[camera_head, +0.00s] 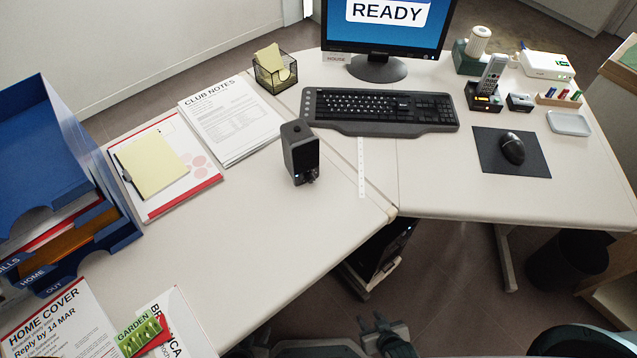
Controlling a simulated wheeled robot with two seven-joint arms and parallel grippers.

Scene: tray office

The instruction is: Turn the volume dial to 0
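A small black desktop speaker (299,150) stands upright on the left desk wing, near the inner front edge. A small round knob (310,177), which looks like the volume dial, sits low on its front; its setting is too small to read. A tiny blue light shows beside it. My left gripper (257,339) is at the bottom edge, partly cut off; its fingers are not clear. My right gripper (383,327) is at the bottom, to the right, below the desk edge in the picture. Both are well apart from the speaker.
Papers (232,118) and a yellow pad (152,161) lie left of the speaker; a keyboard (380,110) lies behind it. Blue letter trays (50,170) stand far left. A mouse (512,148) lies at right. The desk (240,235) in front of the speaker is clear.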

